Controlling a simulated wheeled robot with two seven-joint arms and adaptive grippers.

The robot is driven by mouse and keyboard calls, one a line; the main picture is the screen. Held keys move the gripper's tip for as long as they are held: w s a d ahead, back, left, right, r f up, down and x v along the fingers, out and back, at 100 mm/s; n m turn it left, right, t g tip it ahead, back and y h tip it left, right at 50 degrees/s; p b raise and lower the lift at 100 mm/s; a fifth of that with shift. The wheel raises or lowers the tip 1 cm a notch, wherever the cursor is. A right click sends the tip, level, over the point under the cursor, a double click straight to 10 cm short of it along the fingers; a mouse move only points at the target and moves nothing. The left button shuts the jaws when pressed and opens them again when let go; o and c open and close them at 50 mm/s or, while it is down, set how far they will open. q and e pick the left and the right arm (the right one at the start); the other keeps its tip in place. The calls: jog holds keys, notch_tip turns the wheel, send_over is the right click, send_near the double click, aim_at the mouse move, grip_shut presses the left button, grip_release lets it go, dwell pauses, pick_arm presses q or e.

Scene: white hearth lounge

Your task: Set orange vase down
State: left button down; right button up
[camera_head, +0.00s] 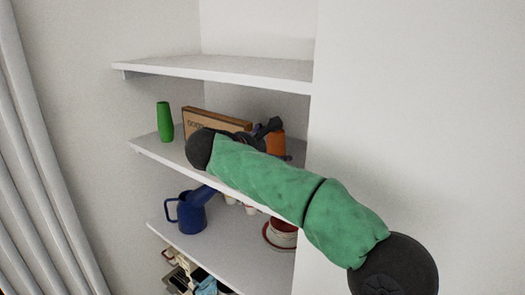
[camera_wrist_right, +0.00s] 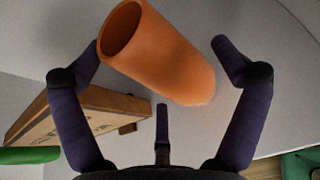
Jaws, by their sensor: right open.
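The orange vase (camera_head: 275,141) stands on the middle shelf (camera_head: 152,149), partly hidden behind my right gripper (camera_head: 262,131) and arm. In the right wrist view the orange vase (camera_wrist_right: 165,52) shows its open round mouth and lies between the spread fingers of my right gripper (camera_wrist_right: 160,62). The fingers are open, with a visible gap on the right side of the vase. The left fingertip is close to the vase; I cannot tell if it touches. My left gripper is not in view.
A green vase (camera_head: 164,121) and a cardboard box (camera_head: 215,121) stand left of the orange vase on the same shelf. An upper shelf (camera_head: 215,70) is above.

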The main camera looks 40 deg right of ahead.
jog(key=b+v, duration=0.2)
jog(key=v, duration=0.9)
jog(key=shift+a+f, duration=0.1)
